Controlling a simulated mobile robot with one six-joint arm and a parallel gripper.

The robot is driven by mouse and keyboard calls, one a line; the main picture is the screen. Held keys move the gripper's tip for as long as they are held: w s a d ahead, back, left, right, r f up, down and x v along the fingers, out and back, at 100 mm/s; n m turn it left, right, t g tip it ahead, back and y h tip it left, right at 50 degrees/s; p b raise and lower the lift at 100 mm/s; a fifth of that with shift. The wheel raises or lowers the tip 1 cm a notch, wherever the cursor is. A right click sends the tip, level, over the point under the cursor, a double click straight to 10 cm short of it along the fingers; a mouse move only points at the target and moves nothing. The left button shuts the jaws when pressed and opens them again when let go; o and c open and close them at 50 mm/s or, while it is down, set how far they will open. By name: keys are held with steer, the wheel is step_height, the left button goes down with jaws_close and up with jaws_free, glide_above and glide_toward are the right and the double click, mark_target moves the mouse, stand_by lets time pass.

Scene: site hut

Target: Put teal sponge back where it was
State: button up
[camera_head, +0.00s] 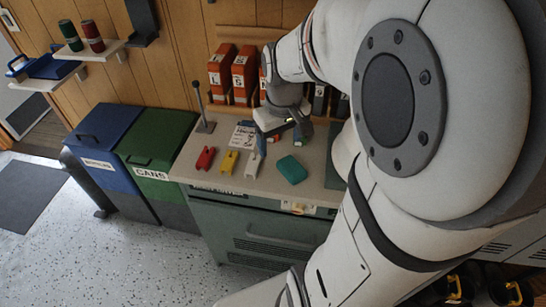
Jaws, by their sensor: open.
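A teal sponge (292,169) lies flat on the beige counter top (262,186), near its middle. My gripper (281,139) is above the counter, behind the sponge in this view and apart from it. Its jaws are open and I see nothing held between them. My arm hides much of the right part of the counter.
Red (205,160), yellow (228,163) and white (252,165) small objects stand left of the sponge. A printed sheet (243,136) and upright lever (204,108) are behind. Orange binders (240,75) line the back. Blue (100,136) and green (155,140) bins stand left.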

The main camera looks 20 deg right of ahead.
steer(key=s+a+r+m+t, duration=0.1)
steer(key=s+a+r, duration=0.2)
steer(key=s+a, duration=0.3)
steer(key=s, duration=0.2)
steer(key=shift+s+a+t, duration=0.2)
steer(key=shift+s+t, duration=0.1)
steer(key=shift+t, duration=0.1)
steer(key=shift+c, duration=0.2)
